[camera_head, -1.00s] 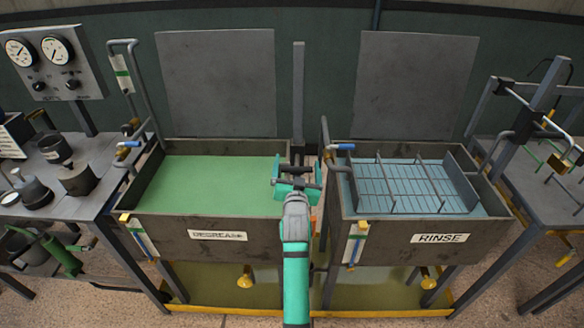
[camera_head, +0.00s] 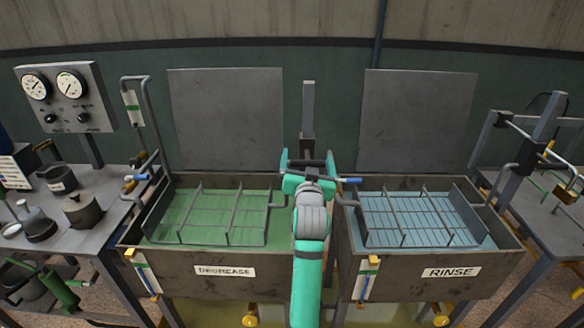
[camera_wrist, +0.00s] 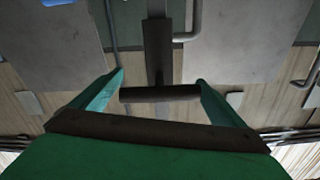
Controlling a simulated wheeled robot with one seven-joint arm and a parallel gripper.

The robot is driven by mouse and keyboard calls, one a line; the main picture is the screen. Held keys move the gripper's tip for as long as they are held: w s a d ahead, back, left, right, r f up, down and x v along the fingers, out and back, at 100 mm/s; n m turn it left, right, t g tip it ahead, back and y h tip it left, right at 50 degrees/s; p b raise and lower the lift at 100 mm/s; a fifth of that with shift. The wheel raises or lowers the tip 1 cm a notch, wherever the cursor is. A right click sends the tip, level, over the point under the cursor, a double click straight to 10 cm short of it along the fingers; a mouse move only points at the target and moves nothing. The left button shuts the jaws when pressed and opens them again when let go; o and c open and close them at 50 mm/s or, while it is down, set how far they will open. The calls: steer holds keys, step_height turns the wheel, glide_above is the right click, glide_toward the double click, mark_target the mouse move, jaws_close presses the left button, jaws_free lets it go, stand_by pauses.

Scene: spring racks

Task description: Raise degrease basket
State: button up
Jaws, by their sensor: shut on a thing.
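The degrease basket (camera_head: 226,219) is a wire rack showing at the surface of the green liquid in the degrease tank (camera_head: 222,272), on the left. An arm from its right side runs toward the central post.
The rinse tank (camera_head: 452,273) on the right holds blue liquid and a similar rinse basket (camera_head: 414,217). Two grey panels stand upright behind the tanks. A gauge box (camera_head: 66,96) and bench are at left, another bench at right.

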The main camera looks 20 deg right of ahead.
steer(key=shift+r, duration=0.5)
steer(key=o, duration=1.2)
steer(key=shift+s+f, duration=0.15)
steer(key=shift+f, duration=0.05)
steer(key=shift+s+a, duration=0.1)
steer(key=shift+s, duration=0.2)
steer(key=v, duration=0.9)
steer(key=shift+s+a, duration=0.15)
steer(key=shift+s, duration=0.1)
